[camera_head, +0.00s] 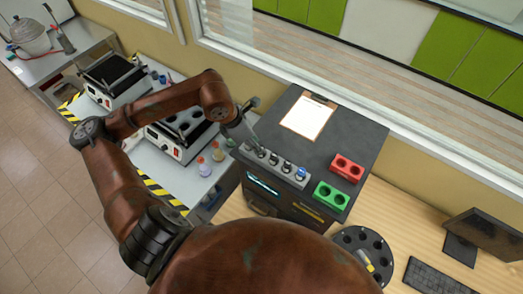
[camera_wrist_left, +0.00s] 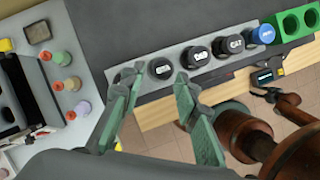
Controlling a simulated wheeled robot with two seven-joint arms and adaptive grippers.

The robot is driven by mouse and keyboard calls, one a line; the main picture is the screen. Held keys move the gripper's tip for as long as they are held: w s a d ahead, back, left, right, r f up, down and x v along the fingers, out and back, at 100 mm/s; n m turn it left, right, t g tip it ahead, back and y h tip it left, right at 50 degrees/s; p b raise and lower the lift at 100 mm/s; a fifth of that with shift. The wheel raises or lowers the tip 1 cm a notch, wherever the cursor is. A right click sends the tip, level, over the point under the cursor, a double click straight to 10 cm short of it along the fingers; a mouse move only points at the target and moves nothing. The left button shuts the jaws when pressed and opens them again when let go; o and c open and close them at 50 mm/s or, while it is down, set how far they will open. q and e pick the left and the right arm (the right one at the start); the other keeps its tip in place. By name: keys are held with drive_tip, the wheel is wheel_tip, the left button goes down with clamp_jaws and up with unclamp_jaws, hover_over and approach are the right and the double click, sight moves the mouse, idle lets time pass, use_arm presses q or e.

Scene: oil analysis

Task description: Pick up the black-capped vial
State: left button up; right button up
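Several black-capped vials stand upright in a grey rack (camera_wrist_left: 142,73) along the front edge of a dark bench-top unit. In the wrist view one black cap (camera_wrist_left: 160,67) lies between and slightly beyond my left fingertips. Two more black caps (camera_wrist_left: 195,57) (camera_wrist_left: 228,45) follow to its right, then a blue cap (camera_wrist_left: 262,35). A further dark cap at the left end is partly hidden by a finger. My left gripper (camera_wrist_left: 157,80) is open and empty; in the head view it (camera_head: 246,124) reaches the rack's left end. My right arm shows partly in the wrist view; its fingers are unclear.
A red two-hole block (camera_head: 347,167) and a green block (camera_head: 331,197) sit right of the rack. A clipboard (camera_head: 308,117) lies behind. A round dark holder (camera_head: 350,237) and keyboard (camera_head: 437,281) are on the wooden desk. Small colour-capped bottles (camera_head: 218,152) stand left.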

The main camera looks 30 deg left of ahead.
use_arm(q)
drive_tip(key=shift+p+x, duration=0.65)
drive_tip(key=shift+x, duration=1.3)
drive_tip(key=shift+d, duration=0.15)
drive_tip(key=shift+c, duration=0.4)
drive_tip(key=shift+r, duration=0.1)
clamp_jaws()
drive_tip(key=shift+w, duration=0.1)
